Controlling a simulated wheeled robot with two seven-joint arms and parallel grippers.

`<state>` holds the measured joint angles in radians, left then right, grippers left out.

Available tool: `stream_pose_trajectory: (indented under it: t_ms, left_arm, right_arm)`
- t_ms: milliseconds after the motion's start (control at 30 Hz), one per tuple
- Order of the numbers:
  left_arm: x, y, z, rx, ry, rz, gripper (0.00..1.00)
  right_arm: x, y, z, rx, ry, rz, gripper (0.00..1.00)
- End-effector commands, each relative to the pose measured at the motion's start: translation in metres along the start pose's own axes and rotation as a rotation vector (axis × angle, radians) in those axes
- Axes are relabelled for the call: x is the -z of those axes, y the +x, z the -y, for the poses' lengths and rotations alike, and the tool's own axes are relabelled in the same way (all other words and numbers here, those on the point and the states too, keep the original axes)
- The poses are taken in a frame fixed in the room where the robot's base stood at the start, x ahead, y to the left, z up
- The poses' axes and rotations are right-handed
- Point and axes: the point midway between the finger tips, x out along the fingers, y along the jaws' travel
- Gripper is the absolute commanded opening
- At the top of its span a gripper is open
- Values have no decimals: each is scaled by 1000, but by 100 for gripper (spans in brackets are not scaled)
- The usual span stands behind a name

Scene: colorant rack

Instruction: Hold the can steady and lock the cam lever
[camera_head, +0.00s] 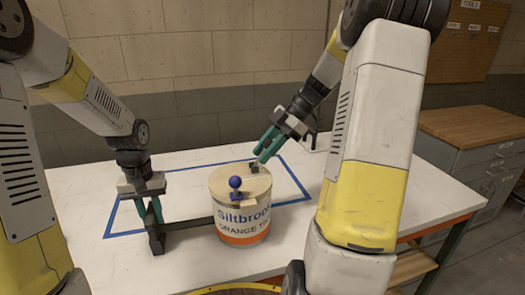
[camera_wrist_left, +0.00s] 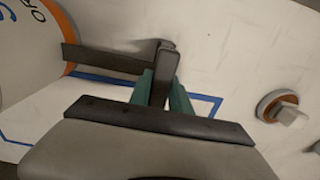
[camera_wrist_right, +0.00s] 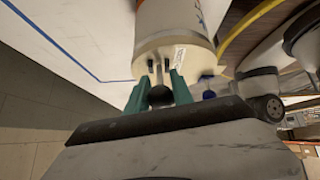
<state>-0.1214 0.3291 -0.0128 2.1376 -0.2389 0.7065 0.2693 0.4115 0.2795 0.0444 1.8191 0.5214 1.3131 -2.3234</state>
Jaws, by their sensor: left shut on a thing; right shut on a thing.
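The can (camera_head: 240,219) is white with an orange base band and "Siltbrook" lettering. A dark bar (camera_head: 190,223) runs from the can's left side to an upright grip (camera_wrist_left: 163,72). My left gripper (camera_head: 153,212) is shut on that upright grip. My right gripper (camera_head: 265,153) is at the lid's back edge, shut on a dark round lever knob (camera_wrist_right: 160,96); the lever's exact angle is hard to tell.
The white table (camera_head: 125,262) is mostly clear around the blue outline (camera_head: 295,178). A round orange-rimmed fitting with a pale knob (camera_wrist_left: 288,112) shows in the left wrist view. A grey cabinet with a wooden top (camera_head: 475,125) stands at right. A block wall is behind.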

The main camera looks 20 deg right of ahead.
Motion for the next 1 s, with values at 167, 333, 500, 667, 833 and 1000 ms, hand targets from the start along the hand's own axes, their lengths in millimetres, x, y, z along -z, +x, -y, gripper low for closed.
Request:
stream_pose_trajectory:
  t_ms: [167, 333, 500, 667, 833, 1000]
  left_arm:
    - [0, 0, 2, 2, -1, 1, 0]
    - [0, 0, 2, 3, -1, 1, 0]
    - [0, 0, 2, 3, -2, 1, 0]
    - [0, 0, 2, 2, -1, 1, 0]
    - [0, 0, 1, 1, -1, 1, 0]
    - [0, 0, 0, 1, 0, 0, 0]
  right_arm:
    - [-4, 0, 1, -3, 3, -5, 0]
    - [-5, 0, 1, -3, 4, -4, 0]
    - [-5, 0, 1, -3, 4, -4, 40]
    - [-4, 0, 1, -2, 3, -5, 46]
    - [-3, 0, 0, -2, 2, -7, 46]
    - [-3, -14, 0, -5, 1, -6, 46]
